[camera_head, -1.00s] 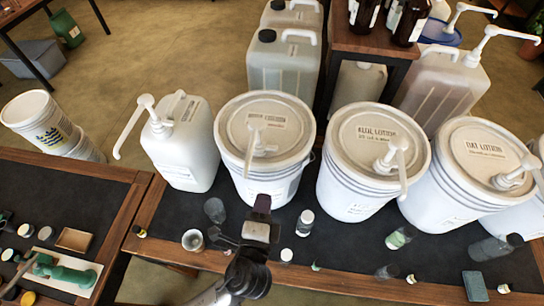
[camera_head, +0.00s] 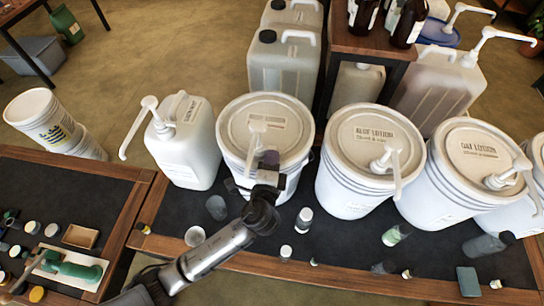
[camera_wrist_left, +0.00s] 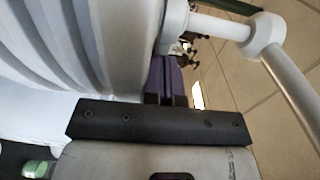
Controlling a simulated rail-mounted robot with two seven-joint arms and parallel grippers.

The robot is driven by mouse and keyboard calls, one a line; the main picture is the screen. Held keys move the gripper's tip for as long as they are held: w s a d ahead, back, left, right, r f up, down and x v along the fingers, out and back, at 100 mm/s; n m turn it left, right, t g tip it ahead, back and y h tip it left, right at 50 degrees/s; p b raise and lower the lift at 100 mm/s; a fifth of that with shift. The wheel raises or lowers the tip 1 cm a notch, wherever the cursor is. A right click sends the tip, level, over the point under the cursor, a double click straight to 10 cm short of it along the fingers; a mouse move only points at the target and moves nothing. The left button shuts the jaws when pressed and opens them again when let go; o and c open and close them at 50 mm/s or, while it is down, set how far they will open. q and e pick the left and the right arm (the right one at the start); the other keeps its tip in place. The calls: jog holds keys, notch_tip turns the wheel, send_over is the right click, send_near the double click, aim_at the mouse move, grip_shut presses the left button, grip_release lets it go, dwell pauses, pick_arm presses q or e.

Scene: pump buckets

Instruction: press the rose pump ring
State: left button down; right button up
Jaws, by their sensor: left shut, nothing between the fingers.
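A white bucket (camera_head: 237,165) with a ribbed wall stands upright at the front of the row. A white pump (camera_head: 258,126) rises from its lid (camera_head: 290,118). The lid's lettering is too small to read, so I cannot tell if it is the rose one. My left gripper (camera_head: 270,158) is shut and empty at the near rim, just in front of the pump. In the left wrist view its purple fingers (camera_wrist_left: 170,75) point along the ribbed bucket wall (camera_wrist_left: 70,45), with a white spout (camera_wrist_left: 262,30) at upper right. Contact is unclear. My right gripper is not in view.
A white pump jug (camera_head: 188,150) stands close at left. More lidded pump buckets (camera_head: 360,185) (camera_head: 450,195) stand at right. Small bottles and jars (camera_head: 304,220) line the table's front. A wooden shelf (camera_head: 365,42) and large canisters (camera_head: 280,75) stand behind.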

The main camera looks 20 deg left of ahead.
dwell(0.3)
pick_arm(q)
jog(key=shift+w+d+f+n+y+b, duration=0.15)
jog(key=shift+w+n+y+b, duration=0.1)
jog(key=shift+n+y+b, duration=0.45)
jog(key=shift+w+d+n+g+y+b, duration=0.1)
jog(key=shift+w+n+g+y+b, duration=0.15)
jog(key=shift+y, duration=0.3)
jog(key=shift+w+d+n+g+y+b, duration=0.1)
jog(key=shift+n+g+y, duration=0.2)
jog(key=shift+y, duration=0.25)
jog(key=shift+w+n+g+y, duration=0.15)
jog(key=shift+n+g+y, duration=0.1)
jog(key=shift+g+y, duration=0.15)
jog(key=shift+w+a, duration=0.1)
jog(key=shift+w, duration=0.2)
jog(key=shift+s, duration=0.1)
